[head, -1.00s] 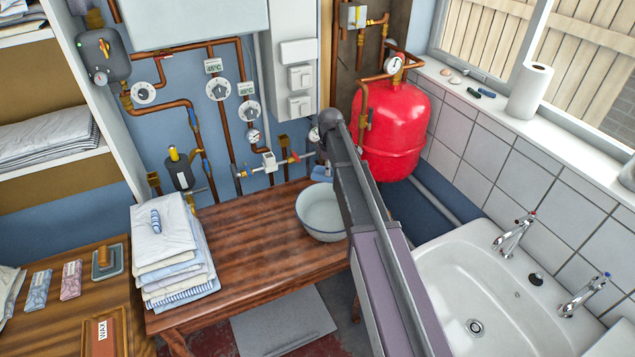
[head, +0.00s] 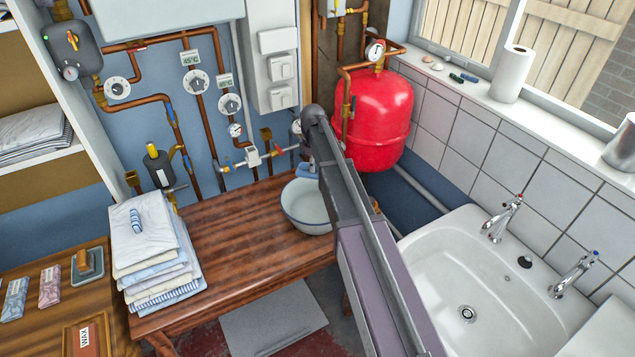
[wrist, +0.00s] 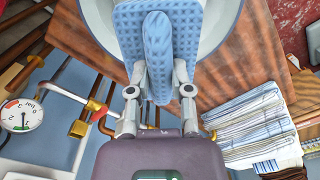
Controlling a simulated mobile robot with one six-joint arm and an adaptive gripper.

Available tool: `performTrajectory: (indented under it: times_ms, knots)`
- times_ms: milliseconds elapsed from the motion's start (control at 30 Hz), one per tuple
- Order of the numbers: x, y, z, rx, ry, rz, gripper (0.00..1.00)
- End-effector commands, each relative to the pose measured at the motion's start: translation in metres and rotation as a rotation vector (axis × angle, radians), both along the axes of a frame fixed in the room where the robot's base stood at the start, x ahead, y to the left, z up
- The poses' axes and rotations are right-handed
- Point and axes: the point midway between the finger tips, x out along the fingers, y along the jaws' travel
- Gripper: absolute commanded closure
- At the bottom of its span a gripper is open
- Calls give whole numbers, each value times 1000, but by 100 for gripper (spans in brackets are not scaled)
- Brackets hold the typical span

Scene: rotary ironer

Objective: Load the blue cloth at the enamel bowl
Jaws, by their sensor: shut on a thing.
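My gripper (wrist: 158,90) is shut on a blue waffle-textured cloth (wrist: 158,40), pinched between its two fingers. In the head view the blue cloth (head: 307,171) shows as a small patch at the back rim of the enamel bowl, and my arm hides most of the gripper. The enamel bowl (head: 299,217), white with a dark rim, stands on the wooden table (head: 235,255), partly covered by my arm. In the wrist view the bowl (wrist: 226,25) lies behind the cloth. Whether the cloth touches the bowl cannot be told.
A stack of folded linen (head: 155,255) with a small striped blue roll (head: 136,221) on top stands left on the table. Copper pipes, gauges and a red tank (head: 375,110) are close behind. A white sink (head: 490,285) is at right. The table between linen and bowl is clear.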

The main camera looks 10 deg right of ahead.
Motion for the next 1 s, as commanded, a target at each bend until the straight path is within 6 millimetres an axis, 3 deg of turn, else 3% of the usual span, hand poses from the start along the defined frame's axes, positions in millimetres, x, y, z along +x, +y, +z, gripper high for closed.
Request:
performTrajectory:
  times_ms: [33, 100, 400, 1000]
  knots:
    - [0, -1, -15, 0, 0, -8, 100]
    - [0, -2, -25, 0, 0, -18, 100]
    - [-1, -6, -54, 0, 0, -57, 100]
    - [-1, -6, -58, 0, 0, -64, 100]
